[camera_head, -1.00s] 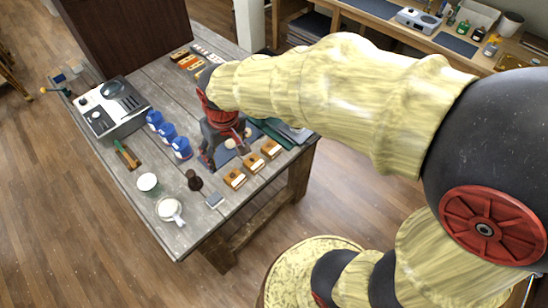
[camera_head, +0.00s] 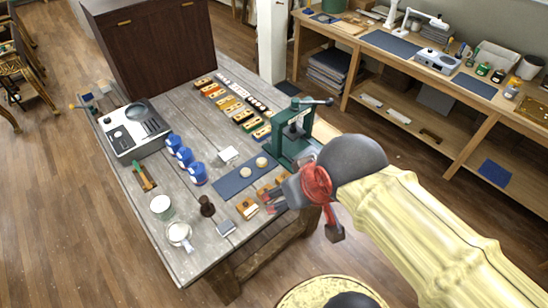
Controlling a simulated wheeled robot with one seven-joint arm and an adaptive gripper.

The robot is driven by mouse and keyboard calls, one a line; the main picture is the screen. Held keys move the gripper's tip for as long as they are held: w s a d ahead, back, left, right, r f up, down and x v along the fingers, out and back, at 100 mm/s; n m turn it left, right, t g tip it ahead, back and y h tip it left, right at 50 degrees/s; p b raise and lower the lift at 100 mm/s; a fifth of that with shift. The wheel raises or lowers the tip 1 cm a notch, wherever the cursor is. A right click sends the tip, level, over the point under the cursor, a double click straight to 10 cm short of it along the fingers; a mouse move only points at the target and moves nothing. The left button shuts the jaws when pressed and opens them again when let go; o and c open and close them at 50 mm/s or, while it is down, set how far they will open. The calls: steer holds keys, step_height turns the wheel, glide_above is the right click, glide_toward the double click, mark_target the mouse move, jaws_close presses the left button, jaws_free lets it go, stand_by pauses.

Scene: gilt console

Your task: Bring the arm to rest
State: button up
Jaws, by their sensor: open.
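My arm reaches in from the lower right, with its cream-coloured sleeve and dark wrist in view. My gripper (camera_head: 302,217), red and dark grey, hangs at the table's near right edge with its fingers spread apart. No object shows between the fingers. One finger overlaps the small orange-and-white blocks (camera_head: 248,208) in the picture; I cannot tell whether it touches them. The other finger shows against the floor, beyond the table edge.
The wooden table (camera_head: 195,240) holds a green press (camera_head: 291,137) close behind my gripper, a blue mat (camera_head: 233,184), blue containers (camera_head: 186,157), a grey-white machine (camera_head: 132,128) and a white cup (camera_head: 179,234). A workbench (camera_head: 455,98) stands at the right. Floor between is clear.

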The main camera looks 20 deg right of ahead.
step_height(320, 180, down, 15)
steer(key=b, duration=1.4)
steer(key=shift+r, duration=0.15)
